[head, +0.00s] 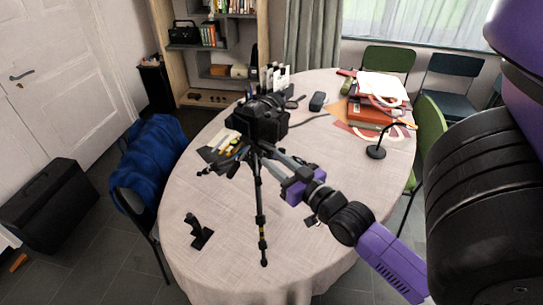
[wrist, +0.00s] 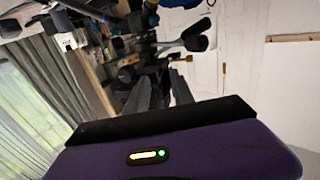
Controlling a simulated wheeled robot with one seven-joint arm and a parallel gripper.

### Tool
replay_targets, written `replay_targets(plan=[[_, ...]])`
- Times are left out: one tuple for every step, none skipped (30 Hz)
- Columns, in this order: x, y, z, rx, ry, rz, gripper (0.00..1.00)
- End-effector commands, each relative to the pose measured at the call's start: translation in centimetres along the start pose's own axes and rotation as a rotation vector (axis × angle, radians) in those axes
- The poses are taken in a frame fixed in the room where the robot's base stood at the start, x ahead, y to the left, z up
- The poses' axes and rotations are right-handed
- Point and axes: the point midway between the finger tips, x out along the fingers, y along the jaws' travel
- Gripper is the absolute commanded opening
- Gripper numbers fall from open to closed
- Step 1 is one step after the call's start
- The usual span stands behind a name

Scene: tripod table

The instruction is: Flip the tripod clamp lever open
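The tripod (head: 259,205) stands on the round table (head: 330,225), with a black camera (head: 262,118) mounted on its head. My gripper (head: 268,152) reaches in from the right, its grey fingers just below the camera at the tripod head. In the wrist view my gripper (wrist: 165,80) has its dark fingers pointing at black tripod parts (wrist: 185,42), including a paddle-shaped piece. I cannot tell which part is the clamp lever, nor whether the fingers touch it. The gap between the fingers is too dark and small to judge.
A small black stand (head: 198,233) is on the table's front left. A black desk lamp (head: 376,150) and a stack of books (head: 370,112) are at the right. A chair with a blue jacket (head: 150,155) stands at the left.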

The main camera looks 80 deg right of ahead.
Motion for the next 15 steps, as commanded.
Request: replay_targets(plan=[[0.6, -0.1, -0.2, 0.001, 0.001, -0.001, 0.29], [0.9, -0.1, -0.2, 0.0, 0.001, -0.001, 0.29], [1.2, -0.1, -0.1, 0.001, 0.001, -0.001, 0.29], [1.4, 0.0, -0.1, 0.0, 0.001, -0.001, 0.29], [1.5, 0.0, -0.1, 0.0, 0.001, -0.001, 0.29], [1.7, 0.0, -0.1, 0.0, 0.0, -0.001, 0.29], [1.8, 0.0, 0.0, 0.0, 0.0, -0.001, 0.29], [1.8, 0.0, 0.0, 0.0, 0.0, -0.001, 0.29], [1.9, 0.0, 0.0, 0.0, 0.0, -0.001, 0.29], [1.9, 0.0, 0.0, 0.0, 0.0, -0.001, 0.29], [1.9, 0.0, 0.0, 0.0, 0.0, -0.001, 0.29], [1.9, 0.0, 0.0, 0.0, 0.0, -0.001, 0.29], [1.9, 0.0, 0.0, 0.0, 0.0, -0.001, 0.29], [1.9, 0.0, 0.0, 0.0, 0.0, -0.001, 0.29], [1.8, 0.0, 0.0, 0.0, 0.0, -0.001, 0.29]])
